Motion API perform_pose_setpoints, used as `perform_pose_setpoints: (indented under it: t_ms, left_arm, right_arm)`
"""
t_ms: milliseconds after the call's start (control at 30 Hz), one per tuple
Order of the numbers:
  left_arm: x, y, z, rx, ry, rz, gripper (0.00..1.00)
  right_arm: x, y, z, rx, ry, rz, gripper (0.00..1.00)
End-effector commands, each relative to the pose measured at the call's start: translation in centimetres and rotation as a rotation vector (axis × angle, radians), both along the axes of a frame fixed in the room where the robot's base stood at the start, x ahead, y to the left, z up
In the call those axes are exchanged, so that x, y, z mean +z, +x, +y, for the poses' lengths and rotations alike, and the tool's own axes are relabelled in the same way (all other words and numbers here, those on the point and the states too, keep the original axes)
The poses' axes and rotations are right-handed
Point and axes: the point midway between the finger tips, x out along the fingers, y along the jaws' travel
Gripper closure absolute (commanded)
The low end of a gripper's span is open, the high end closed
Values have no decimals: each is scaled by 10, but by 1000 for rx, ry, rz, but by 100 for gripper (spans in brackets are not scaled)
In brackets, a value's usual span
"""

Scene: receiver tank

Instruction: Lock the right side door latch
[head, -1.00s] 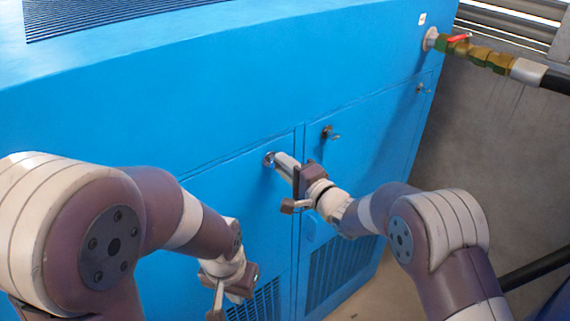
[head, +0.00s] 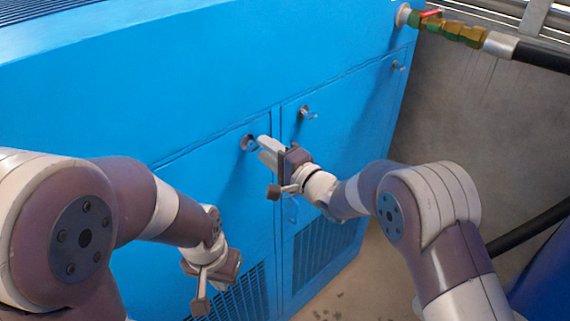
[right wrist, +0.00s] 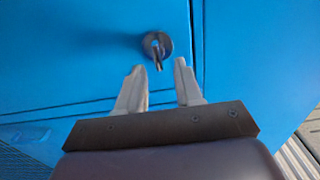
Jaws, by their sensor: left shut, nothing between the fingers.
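Three small metal latches show on the blue doors in the head view. One latch (head: 249,142) is at the upper right corner of the left door, one (head: 306,112) at the upper left of the right door, and one (head: 398,66) at its far upper right. My right gripper (head: 263,149) is open and empty just in front of the left door's latch. In the right wrist view, that latch (right wrist: 157,47) has its lever pointing down, just beyond and between the open fingertips (right wrist: 159,66). My left gripper (head: 201,306) is shut and empty, low before the left door.
A valve with a red handle (head: 431,13) and a black hose (head: 542,57) stand out at the upper right. A grey wall (head: 455,110) is right of the blue cabinet. Vent grilles (head: 325,245) are low on the doors.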

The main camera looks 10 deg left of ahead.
Motion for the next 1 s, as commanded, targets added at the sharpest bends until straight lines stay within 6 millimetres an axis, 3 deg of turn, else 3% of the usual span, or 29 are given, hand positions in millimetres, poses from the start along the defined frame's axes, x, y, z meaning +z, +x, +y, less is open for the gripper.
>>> perform_pose_setpoints:
  t_ms: [33,200,400,1000]
  left_arm:
    - [-13,0,0,0,0,0,100]
    - [-34,0,0,0,0,1,100]
    - [-45,0,0,0,0,0,100]
    - [-46,0,0,0,0,0,100]
  right_arm:
    - [-6,-6,-10,-3,0,-1,65]
    - [-7,-35,-47,-4,2,-3,65]
    - [-3,-58,-77,-3,2,-1,65]
    - [-2,-64,-85,-4,-36,-38,65]
